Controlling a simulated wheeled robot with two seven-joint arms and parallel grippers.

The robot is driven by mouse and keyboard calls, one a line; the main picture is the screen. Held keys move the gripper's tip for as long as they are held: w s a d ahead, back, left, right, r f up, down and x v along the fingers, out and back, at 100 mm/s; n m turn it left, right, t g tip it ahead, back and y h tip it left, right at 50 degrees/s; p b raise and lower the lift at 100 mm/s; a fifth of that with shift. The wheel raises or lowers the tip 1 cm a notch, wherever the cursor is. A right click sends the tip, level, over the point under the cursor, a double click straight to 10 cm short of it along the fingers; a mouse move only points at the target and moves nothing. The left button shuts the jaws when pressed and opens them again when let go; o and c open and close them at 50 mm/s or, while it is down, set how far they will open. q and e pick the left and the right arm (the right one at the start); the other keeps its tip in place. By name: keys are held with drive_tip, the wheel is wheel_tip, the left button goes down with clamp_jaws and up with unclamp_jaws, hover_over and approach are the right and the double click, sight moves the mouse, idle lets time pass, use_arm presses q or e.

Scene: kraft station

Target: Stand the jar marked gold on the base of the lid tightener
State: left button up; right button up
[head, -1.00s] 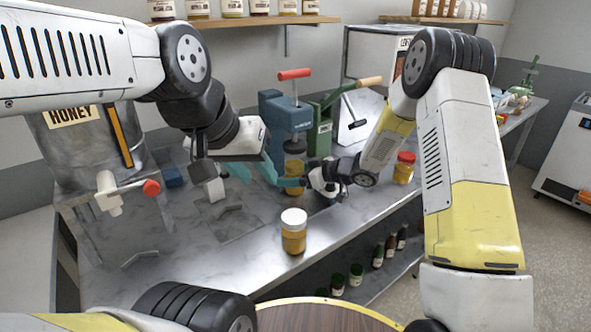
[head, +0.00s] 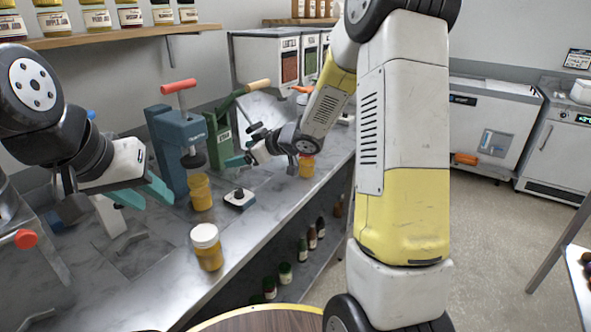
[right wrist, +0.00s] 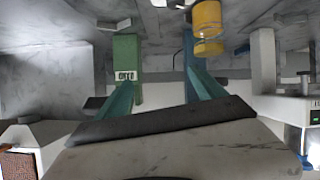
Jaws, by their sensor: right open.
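The lid tightener (head: 178,135) is blue with a red top handle. An amber jar (head: 200,192) stands upright on its base under the dark head; I cannot read its marking. In the right wrist view the tightener (right wrist: 189,48) and an amber jar (right wrist: 207,18) show at the top. A white-lidded amber jar (head: 208,250) stands on the bench in front. Another amber jar (head: 306,167) is partly hidden behind my right arm. My left gripper (head: 143,193) is open and empty, left of the tightener. My right gripper (right wrist: 163,78) is open and empty, right of the tightener.
A green press (head: 222,125) stands close behind the tightener; it also shows in the right wrist view (right wrist: 126,50). A small white device with a dark knob (head: 239,198) sits right of the tightener's jar. The bench front (head: 250,232) is mostly clear. Bottles stand on the lower shelf.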

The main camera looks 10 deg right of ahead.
drive_tip(key=s+d+r+m+t+h, duration=0.1)
drive_tip(key=s+d+r+m+h, duration=0.35)
drive_tip(key=d+r, duration=0.2)
drive_tip(key=s+d+r+m+t+h, duration=0.1)
drive_tip(key=s+d+r+m+h, duration=0.2)
drive_tip(key=s+d+r, duration=0.35)
drive_tip(key=s+f+m+g, duration=0.2)
drive_tip(key=s+m+g, duration=0.1)
drive_tip(key=s, duration=1.8)
drive_tip(key=shift+a+f+g+y, duration=0.25)
drive_tip(key=shift+f+g+y, duration=0.2)
drive_tip(key=shift+g, duration=0.45)
drive_tip(key=shift+c, duration=0.4)
